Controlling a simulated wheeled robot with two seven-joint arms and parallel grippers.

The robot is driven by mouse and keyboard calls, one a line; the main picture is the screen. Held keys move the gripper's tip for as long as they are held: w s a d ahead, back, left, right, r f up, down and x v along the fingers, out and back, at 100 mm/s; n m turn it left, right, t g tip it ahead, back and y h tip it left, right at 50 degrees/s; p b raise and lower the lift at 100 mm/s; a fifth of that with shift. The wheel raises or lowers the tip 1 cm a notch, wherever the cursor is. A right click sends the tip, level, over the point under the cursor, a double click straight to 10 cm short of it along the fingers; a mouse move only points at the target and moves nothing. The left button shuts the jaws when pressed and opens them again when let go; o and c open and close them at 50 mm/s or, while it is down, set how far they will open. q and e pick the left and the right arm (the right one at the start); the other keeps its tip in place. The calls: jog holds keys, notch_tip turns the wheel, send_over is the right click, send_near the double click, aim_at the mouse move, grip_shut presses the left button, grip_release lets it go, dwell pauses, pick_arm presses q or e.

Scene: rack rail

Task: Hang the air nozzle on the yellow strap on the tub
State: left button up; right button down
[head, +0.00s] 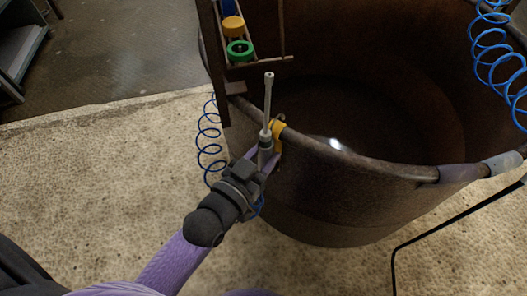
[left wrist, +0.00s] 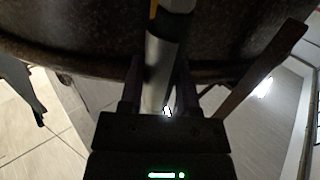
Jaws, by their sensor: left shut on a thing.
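The air nozzle (head: 268,100) has a thin grey tube that points up above the tub's rim in the head view. My left gripper (head: 264,160) is shut on its body, just outside the tub wall. The nozzle's grey body also shows between the fingers in the left wrist view (left wrist: 160,75). The yellow strap (head: 277,132) is on the rim of the dark brown tub (head: 335,190), right beside the nozzle. I cannot tell whether the nozzle touches the strap, as the nozzle and gripper partly cover it. My right gripper is not in view.
A dark post with a shelf stands at the tub's left edge, holding a yellow-orange knob (head: 233,26) and a green ring (head: 240,50). Blue coiled hoses hang left (head: 209,135) and right (head: 497,55). A thin black bar (head: 450,222) is at lower right. Floor at left is clear.

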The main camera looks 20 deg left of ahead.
pick_arm(q)
jog(key=shift+f+b, duration=0.4)
jog(key=shift+f, duration=0.35)
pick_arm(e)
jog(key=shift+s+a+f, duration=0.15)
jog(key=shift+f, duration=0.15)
pick_arm(q)
jog(key=o, duration=0.9)
jog(key=shift+o, duration=0.2)
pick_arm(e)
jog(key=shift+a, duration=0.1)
pick_arm(q)
jog(key=p+v, duration=0.4)
jog(key=v, duration=0.6)
jog(key=shift+p, duration=0.35)
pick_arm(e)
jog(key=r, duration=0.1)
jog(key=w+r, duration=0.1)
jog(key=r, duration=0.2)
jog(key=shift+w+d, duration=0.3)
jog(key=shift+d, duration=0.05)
